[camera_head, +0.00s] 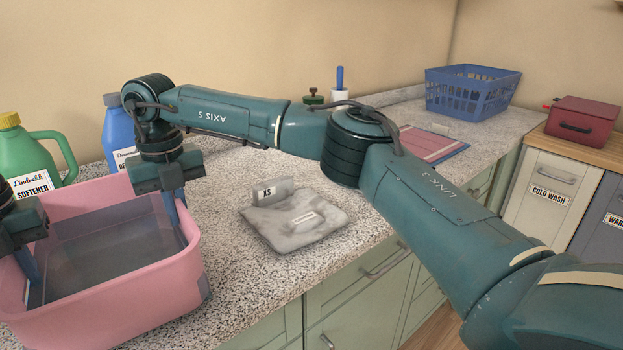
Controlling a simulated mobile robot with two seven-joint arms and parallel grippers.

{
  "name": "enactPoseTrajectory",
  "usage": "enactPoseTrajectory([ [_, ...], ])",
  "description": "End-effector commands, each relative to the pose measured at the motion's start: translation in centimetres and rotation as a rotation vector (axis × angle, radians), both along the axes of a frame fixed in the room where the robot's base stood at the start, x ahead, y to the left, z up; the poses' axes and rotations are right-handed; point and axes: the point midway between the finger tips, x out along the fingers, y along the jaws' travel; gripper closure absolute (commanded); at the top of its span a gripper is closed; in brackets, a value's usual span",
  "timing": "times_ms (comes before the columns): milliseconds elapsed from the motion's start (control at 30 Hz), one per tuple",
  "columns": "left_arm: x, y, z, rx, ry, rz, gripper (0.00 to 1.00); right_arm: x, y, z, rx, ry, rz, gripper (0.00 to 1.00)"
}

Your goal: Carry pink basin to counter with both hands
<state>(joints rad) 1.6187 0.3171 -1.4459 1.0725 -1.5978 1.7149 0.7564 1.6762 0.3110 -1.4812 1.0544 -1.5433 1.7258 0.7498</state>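The pink basin (130,307) stands on the speckled counter at the lower left, cut off by the picture's left edge. Grey, water-like contents (110,245) show inside it. My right gripper (175,208) points down at the basin's right rim, near the far corner. A blue finger shows on the inner side of the rim. My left gripper (28,265) is partly cut off at the left edge, with a blue finger down at the basin's left side. The rim and the picture edge hide parts of both grippers, so I cannot tell whether either is closed on the wall.
A green softener jug (30,150) and a blue bottle (118,130) stand behind the basin. A folded grey cloth (293,222) lies to its right. A pink striped mat (430,143), blue basket (470,92) and red box (582,120) are farther right. My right arm crosses above the counter.

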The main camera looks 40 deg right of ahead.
Motion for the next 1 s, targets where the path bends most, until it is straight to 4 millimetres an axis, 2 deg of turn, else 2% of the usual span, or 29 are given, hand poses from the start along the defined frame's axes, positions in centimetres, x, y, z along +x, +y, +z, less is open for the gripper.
enactPoseTrajectory([
  [267, 0.1, 0.2, -1.2, 0.0, -0.006, 0.005, 1.0, 0.1, -0.2, -1.2, 0.0, -0.007, -0.005, 1.0],
  [300, 0.1, 0.3, -1.3, 0.004, 0.0, 0.006, 0.92, 0.1, -0.3, -1.3, -0.004, 0.0, -0.005, 0.92],
  [533, 0.0, 0.1, -1.3, 0.002, 0.0, 0.003, 0.74, 0.0, -0.1, -1.3, -0.002, 0.0, -0.002, 0.74],
  [833, 0.0, 0.0, -0.9, 0.0, -0.001, 0.001, 0.74, 0.0, 0.0, -1.3, -0.001, 0.0, -0.001, 0.74],
  [1000, 0.1, 0.0, 1.5, 0.0, -0.003, 0.001, 0.74, 0.0, 0.0, -1.3, 0.0, 0.0, 0.0, 0.74],
])
